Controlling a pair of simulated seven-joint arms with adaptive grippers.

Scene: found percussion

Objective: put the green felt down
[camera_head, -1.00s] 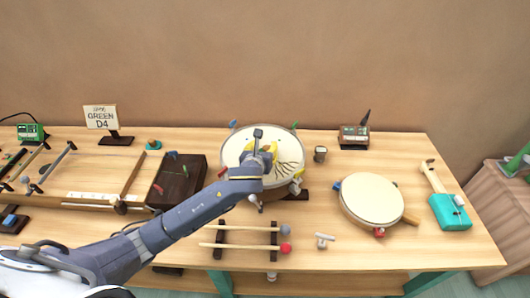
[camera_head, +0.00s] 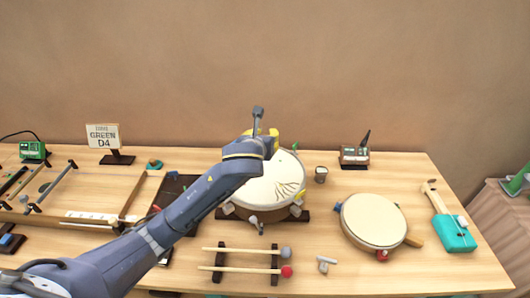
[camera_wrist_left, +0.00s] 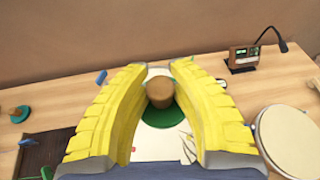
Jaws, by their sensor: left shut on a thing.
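My left gripper (camera_head: 264,143) is above the far part of the cream drum (camera_head: 262,196), which has dark branching lines on its skin. In the left wrist view its yellow fingers (camera_wrist_left: 165,78) are shut on a brown cork-like knob (camera_wrist_left: 159,92) with the green felt (camera_wrist_left: 163,115), a round disc, under it. The drum skin shows behind the disc; I cannot tell the exact gap between them. In the head view the gripper hides the felt. A second green disc with a brown knob (camera_head: 154,165) lies on the table to the left. My right gripper is not in view.
A sign (camera_head: 103,136) reading GREEN D4 stands at the back left. A small cup (camera_head: 321,174) and a tuner-like box (camera_head: 355,154) stand right of the drum. Two mallets (camera_head: 245,250) lie on a rack in front. A second drum (camera_head: 372,220) is at right.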

